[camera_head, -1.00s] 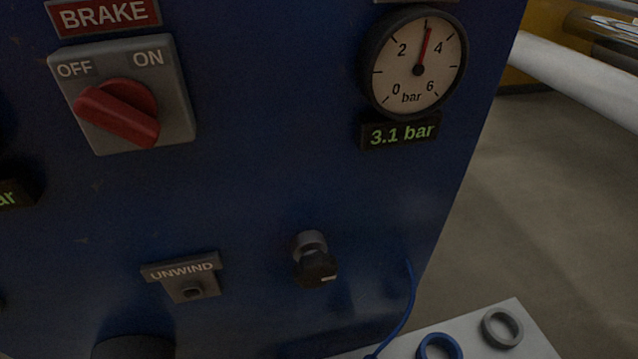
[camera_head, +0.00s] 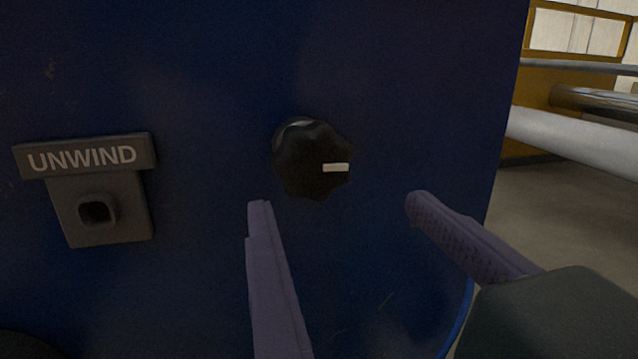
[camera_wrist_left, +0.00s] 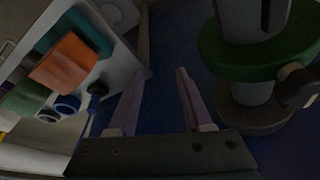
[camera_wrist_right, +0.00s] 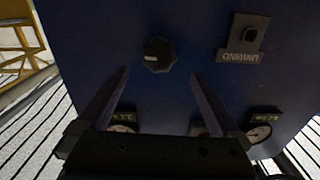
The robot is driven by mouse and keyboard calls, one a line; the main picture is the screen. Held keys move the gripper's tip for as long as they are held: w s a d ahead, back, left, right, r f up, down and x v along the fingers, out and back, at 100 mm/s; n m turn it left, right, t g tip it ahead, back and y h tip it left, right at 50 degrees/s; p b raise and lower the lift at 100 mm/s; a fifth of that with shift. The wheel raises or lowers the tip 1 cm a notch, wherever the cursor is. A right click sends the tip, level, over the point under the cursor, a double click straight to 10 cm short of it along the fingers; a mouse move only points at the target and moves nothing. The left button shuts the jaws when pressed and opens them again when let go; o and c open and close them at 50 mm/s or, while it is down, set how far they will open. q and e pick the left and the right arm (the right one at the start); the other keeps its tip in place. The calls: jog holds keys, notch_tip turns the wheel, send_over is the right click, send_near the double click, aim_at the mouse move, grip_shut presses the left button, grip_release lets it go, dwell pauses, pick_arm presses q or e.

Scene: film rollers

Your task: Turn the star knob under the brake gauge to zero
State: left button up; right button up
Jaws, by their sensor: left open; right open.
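The black star knob (camera_head: 313,162) sits on the blue panel, its white mark pointing right in the head view. In the right wrist view the knob (camera_wrist_right: 158,55) lies just beyond and between the fingertips. My right gripper (camera_head: 337,204) is open and empty, its fingers spread either side of and below the knob in the head view, apart from it. The brake gauge is out of the head view; a gauge (camera_wrist_right: 122,128) shows small and partly covered in the right wrist view, its reading unclear. My left gripper (camera_wrist_left: 163,72) is open and empty, away from the knob.
A blue hose (camera_head: 462,318) runs near the panel's right edge. In the left wrist view are a tray (camera_wrist_left: 128,60) with an orange block (camera_wrist_left: 66,62) and rings, and a green disc (camera_wrist_left: 262,50).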

aim_at(317, 168)
jog(key=p+x, duration=0.2)
jog(key=x, duration=0.6)
jog(key=shift+w+r, duration=0.1)
jog(key=shift+r, duration=0.05)
jog(key=shift+w+a, duration=0.15)
jog(key=shift+w, duration=0.5)
jog(key=c, duration=1.3)
jog(key=shift+c, duration=0.2)
